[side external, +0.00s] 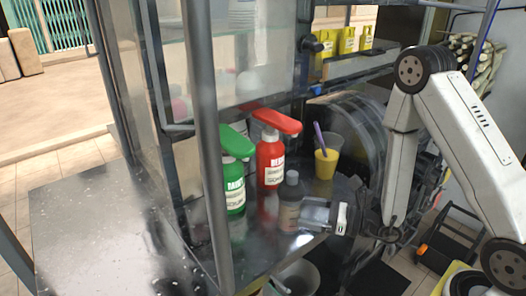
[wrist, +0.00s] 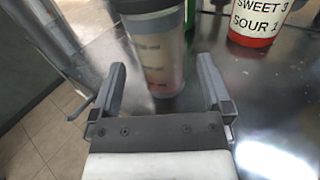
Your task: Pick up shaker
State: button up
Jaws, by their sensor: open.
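The shaker (side external: 289,208) is a grey, see-through bottle with a dark cap. It stands upright on the metal counter, in front of the red bottle. In the wrist view the shaker (wrist: 158,52) is upright straight ahead, its top cut off by the frame edge. My gripper (wrist: 162,72) is open, with one finger to the left and one to the right of the shaker's lower part. In the side view my gripper (side external: 309,213) is low over the counter, just right of the shaker. I cannot tell whether the fingers touch it.
A green pump bottle (side external: 234,187) and a red pump bottle (side external: 270,162) stand close behind and left of the shaker. A yellow cup (side external: 326,163) with a purple stick stands behind. A metal post (side external: 208,150) rises at the left. The counter (wrist: 255,95) is bare right of the gripper.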

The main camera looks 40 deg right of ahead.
aim_at(289, 208)
jog(key=shift+x, duration=2.6)
jog(key=c, duration=1.1)
